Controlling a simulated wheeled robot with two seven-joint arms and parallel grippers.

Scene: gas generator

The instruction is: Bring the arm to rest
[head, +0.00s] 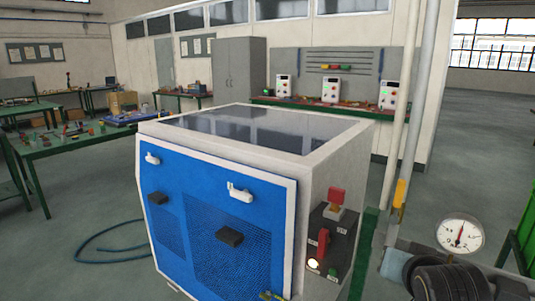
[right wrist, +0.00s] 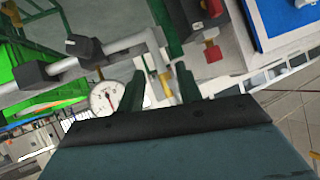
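My right gripper (right wrist: 160,76) shows in the right wrist view with its two dark green fingers apart. A yellow piece (right wrist: 166,82) on the pipework shows in the gap between them; I cannot tell how far beyond the fingertips it is, and no grip on it is visible. My left gripper is in neither view. The blue and white generator (head: 222,215) stands in the middle of the head view.
A pressure gauge (head: 460,234) and grey pipes (head: 412,110) stand right of the generator; the gauge (right wrist: 104,97) is also left of the fingers in the right wrist view. A green table (head: 75,147) with small parts is at the left. A blue hose (head: 105,240) lies on the floor.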

